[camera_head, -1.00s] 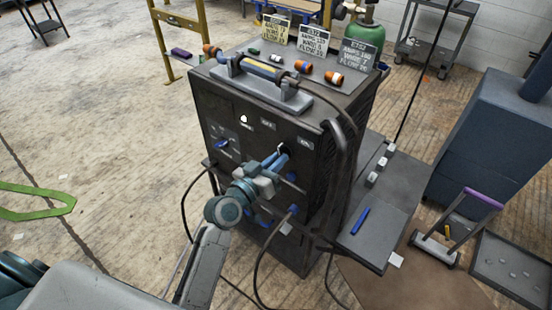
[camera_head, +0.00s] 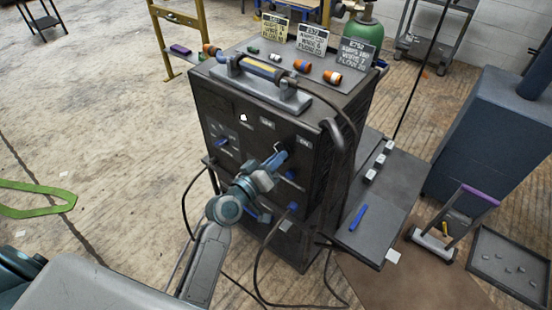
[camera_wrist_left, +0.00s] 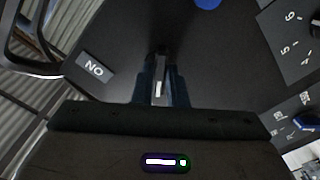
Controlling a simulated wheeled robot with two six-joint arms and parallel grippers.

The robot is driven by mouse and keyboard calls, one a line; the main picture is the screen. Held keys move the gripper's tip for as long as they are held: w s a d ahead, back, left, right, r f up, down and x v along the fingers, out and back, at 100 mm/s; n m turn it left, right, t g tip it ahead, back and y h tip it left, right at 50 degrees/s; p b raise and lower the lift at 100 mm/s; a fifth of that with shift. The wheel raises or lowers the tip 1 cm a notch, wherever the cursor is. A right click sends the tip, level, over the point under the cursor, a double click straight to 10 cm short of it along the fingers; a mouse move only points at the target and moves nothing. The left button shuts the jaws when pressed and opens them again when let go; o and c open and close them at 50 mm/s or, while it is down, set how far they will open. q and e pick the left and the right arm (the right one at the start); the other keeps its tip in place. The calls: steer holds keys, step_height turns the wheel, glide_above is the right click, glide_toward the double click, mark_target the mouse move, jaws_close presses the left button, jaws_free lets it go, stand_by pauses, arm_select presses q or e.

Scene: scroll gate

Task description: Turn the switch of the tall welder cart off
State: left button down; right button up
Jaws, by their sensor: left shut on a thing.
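The tall welder cart (camera_head: 262,160) stands in the middle of the head view, with a dark front panel. An OFF label (camera_head: 267,123) and an ON label (camera_head: 304,141) sit at the upper right of that panel. My left gripper (camera_head: 279,158) is at the panel just below these labels, shut on the switch, which the fingers mostly hide. In the left wrist view, a narrow light strip of the switch (camera_wrist_left: 160,80) shows between the two fingers. The ON label (camera_wrist_left: 94,68) appears upside down left of them. My right gripper is not in view.
Below my gripper, cables hang from the front. A grey side shelf (camera_head: 378,215) holds a blue marker (camera_head: 359,217). A blue-grey cabinet (camera_head: 485,140) stands at right.

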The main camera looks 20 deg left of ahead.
arm_select(q)
steer(key=c, duration=1.5)
jaws_free()
steer(key=shift+o, duration=0.2)
steer(key=shift+s, duration=0.1)
